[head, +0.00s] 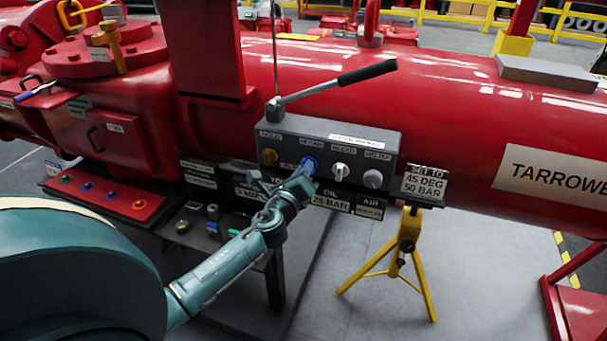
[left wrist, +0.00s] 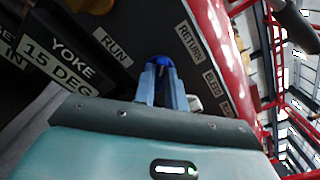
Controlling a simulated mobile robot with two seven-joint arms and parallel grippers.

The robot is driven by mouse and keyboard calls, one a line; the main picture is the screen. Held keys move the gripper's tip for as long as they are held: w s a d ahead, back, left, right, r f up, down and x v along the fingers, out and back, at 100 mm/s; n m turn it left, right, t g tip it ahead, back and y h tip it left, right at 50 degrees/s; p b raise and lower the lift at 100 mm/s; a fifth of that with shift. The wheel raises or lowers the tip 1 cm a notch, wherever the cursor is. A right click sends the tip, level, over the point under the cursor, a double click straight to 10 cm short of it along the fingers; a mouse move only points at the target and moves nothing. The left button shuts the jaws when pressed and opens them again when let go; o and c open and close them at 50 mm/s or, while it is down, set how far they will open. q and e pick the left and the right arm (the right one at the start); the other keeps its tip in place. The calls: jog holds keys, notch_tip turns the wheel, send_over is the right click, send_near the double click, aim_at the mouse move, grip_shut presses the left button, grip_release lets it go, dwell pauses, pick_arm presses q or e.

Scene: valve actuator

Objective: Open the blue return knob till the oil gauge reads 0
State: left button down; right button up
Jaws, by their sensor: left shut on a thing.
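The blue return knob (head: 308,166) is on the front of the grey control box (head: 280,137), second from the left in its row of knobs. My left gripper (head: 298,176) reaches up to it from below left and is shut on it. In the left wrist view, the blue knob (left wrist: 158,62) shows between the two fingers, near the RETURN label (left wrist: 189,44). A sign reading 25 BAR (head: 330,200) hangs below the box, under an OIL label. The oil gauge's reading cannot be made out. My right gripper is not in view.
A long black-handled lever (head: 366,72) rises above the box. A yellow tripod (head: 406,245) stands right of my arm. A red button panel (head: 105,197) lies left.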

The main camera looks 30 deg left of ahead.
pick_arm(q)
jog(key=shift+f+n+b, duration=0.15)
jog(key=shift+n+b, duration=0.55)
jog(key=shift+n, duration=3.6)
jog(key=c, duration=1.4)
grip_release()
jog(key=shift+c, duration=0.2)
jog(key=b+v, duration=0.1)
jog(key=v, duration=1.2)
jog(key=shift+s, duration=0.1)
